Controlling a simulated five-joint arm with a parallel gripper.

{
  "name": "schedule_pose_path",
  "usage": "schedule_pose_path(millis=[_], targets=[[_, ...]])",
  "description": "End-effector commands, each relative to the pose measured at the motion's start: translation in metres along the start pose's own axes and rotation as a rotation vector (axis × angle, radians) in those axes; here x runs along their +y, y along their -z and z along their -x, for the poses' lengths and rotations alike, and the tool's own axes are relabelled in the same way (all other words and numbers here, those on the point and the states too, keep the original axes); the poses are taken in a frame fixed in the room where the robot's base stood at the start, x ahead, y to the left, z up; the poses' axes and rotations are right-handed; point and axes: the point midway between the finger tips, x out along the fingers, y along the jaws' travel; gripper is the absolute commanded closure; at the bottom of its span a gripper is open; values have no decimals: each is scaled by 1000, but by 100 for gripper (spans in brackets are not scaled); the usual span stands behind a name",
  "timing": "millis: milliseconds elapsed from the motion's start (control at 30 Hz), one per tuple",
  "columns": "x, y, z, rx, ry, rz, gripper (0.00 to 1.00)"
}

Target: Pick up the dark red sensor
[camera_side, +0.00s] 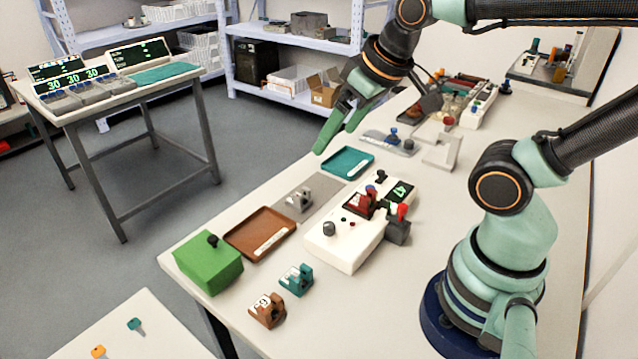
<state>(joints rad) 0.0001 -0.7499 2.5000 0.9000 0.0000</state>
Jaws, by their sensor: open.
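A dark red block (361,201), which looks like the dark red sensor, sits on the white device (335,243) in the middle of the table. Dark parts and a red-tipped lever crowd around it, so its full outline is hard to make out. My gripper (336,140) has green fingers, spread apart and empty. It hangs in the air up and to the left of the white device in the picture, near the teal tray, clear of the dark red block.
A brown sensor (267,311) and a teal sensor (296,279) stand at the front. A grey block (299,199) lies beside a brown tray (262,254). A green box (208,263) is at the left edge. A teal tray (330,165) lies behind the device.

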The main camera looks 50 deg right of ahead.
Motion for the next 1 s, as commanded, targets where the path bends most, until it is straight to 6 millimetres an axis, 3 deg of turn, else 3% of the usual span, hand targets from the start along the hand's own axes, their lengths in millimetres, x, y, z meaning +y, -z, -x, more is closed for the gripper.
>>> schedule_pose_path(millis=[467, 500, 633, 1000], targets=[[0, 0, 0, 0, 0, 0, 1], [0, 0, 0, 0, 0, 0, 5], [0, 0, 0, 0, 0, 0, 55], [2, 0, -1, -11, -4, -34, 55]])
